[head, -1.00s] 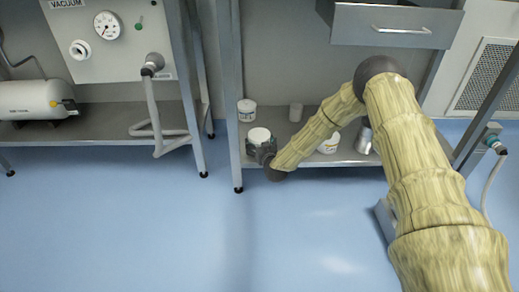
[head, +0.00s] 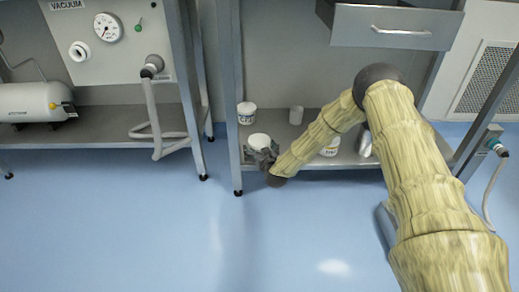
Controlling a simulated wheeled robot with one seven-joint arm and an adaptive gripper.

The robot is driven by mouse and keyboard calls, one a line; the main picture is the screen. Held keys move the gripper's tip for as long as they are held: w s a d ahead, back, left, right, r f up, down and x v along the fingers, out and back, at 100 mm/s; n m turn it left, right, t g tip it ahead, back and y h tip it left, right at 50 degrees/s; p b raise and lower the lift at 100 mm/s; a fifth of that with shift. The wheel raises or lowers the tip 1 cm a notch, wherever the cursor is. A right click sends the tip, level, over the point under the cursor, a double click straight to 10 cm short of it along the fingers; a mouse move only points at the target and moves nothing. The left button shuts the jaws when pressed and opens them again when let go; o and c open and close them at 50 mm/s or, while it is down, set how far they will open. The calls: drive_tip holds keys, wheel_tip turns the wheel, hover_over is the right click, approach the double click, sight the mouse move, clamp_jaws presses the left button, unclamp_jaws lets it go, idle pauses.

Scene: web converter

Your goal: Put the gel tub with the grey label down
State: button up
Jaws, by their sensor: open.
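A white-lidded tub (head: 259,141) stands on the low shelf (head: 285,150) near its left front corner. My gripper (head: 262,156) is at this tub, its open fingers around or just in front of the tub's body. The tub's label is mostly hidden by the fingers, so I cannot tell its colour. The tub looks upright and appears to rest on the shelf.
A white tub (head: 330,148) and a metal container (head: 366,142) stand right of my forearm. A table leg (head: 233,130) is close on the left; a drawer (head: 397,26) hangs above.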

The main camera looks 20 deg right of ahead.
drive_tip(key=shift+r, duration=0.2)
drive_tip(key=shift+s+r+p, duration=0.1)
drive_tip(key=shift+s+p, duration=0.2)
drive_tip(key=p+v, duration=0.6)
drive_tip(key=v, duration=0.5)
drive_tip(key=s+a+f+g+y, duration=0.1)
drive_tip(key=s+a+f+g, duration=0.25)
drive_tip(key=s, duration=0.45)
drive_tip(key=s+a+f+g, duration=0.2)
drive_tip(key=s+f, duration=0.3)
drive_tip(key=s, duration=0.3)
drive_tip(key=s+a+f+g+y, duration=0.1)
drive_tip(key=s+a+f+g, duration=0.25)
drive_tip(key=s, duration=0.55)
drive_tip(key=s+d+g+h, duration=0.1)
drive_tip(key=s+d+g, duration=0.1)
drive_tip(key=s, duration=1.1)
drive_tip(key=s+d+g, duration=0.2)
drive_tip(key=s+g, duration=0.2)
drive_tip(key=s, duration=1)
drive_tip(key=shift+d+r+g+h, duration=0.3)
drive_tip(key=shift+d+r+h, duration=0.05)
drive_tip(key=shift+d+h, duration=0.05)
drive_tip(key=shift+r, duration=0.1)
